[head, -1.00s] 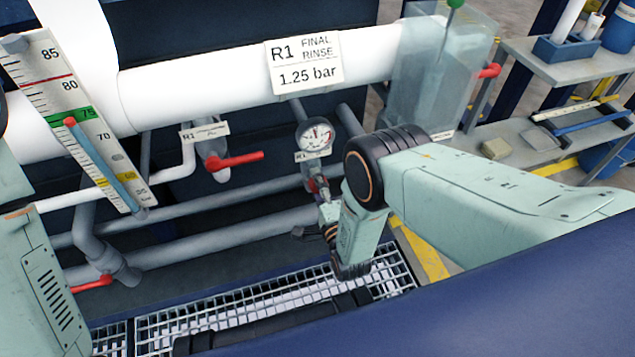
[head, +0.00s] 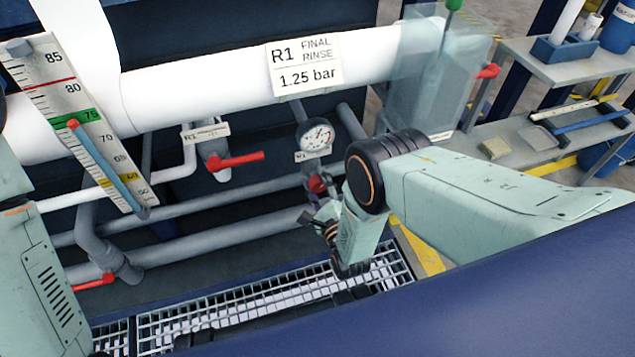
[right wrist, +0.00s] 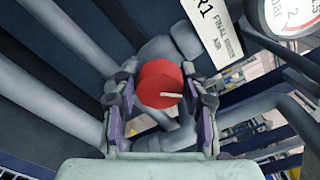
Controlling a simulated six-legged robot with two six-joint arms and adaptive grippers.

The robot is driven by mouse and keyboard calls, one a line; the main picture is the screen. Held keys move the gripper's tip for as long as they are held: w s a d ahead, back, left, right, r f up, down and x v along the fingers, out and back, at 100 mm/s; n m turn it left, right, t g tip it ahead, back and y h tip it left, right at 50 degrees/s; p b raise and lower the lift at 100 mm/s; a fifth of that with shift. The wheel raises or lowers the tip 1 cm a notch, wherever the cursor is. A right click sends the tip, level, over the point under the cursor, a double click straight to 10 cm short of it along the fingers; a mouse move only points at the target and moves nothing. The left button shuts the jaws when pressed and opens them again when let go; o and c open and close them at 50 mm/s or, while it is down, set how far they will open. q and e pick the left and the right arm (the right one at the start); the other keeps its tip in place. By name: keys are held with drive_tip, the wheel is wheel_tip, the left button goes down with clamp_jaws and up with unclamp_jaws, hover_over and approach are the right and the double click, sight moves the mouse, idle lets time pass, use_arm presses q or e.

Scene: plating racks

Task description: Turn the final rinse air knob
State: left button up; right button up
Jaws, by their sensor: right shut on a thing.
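The final rinse air knob (right wrist: 158,82) is round and red with a short white mark, in the middle of the right wrist view. In the head view the knob (head: 317,184) shows just below the gauge. My right gripper (right wrist: 162,98) has one finger on each side of the knob and is shut on it. In the head view this gripper (head: 322,214) is partly hidden by its own wrist. The white tag (right wrist: 215,30) beside the knob reads R1 FINAL RINSE AIR. The round pressure gauge (head: 316,135) has a needle whose reading is too small to tell. My left gripper is out of view.
A sign (head: 305,67) on the white pipe reads R1 FINAL RINSE 1.25 bar. A red valve handle (head: 235,160) is left of the gauge. Grey pipes (head: 215,240) run behind the gripper. A metal grating (head: 245,298) lies below. A thermometer scale (head: 85,120) stands at left.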

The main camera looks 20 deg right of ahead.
idle(0.4)
drive_tip(key=o, duration=1.2)
drive_tip(key=shift+c, duration=0.2)
drive_tip(key=s, duration=1.2)
drive_tip(key=shift+d, duration=0.2)
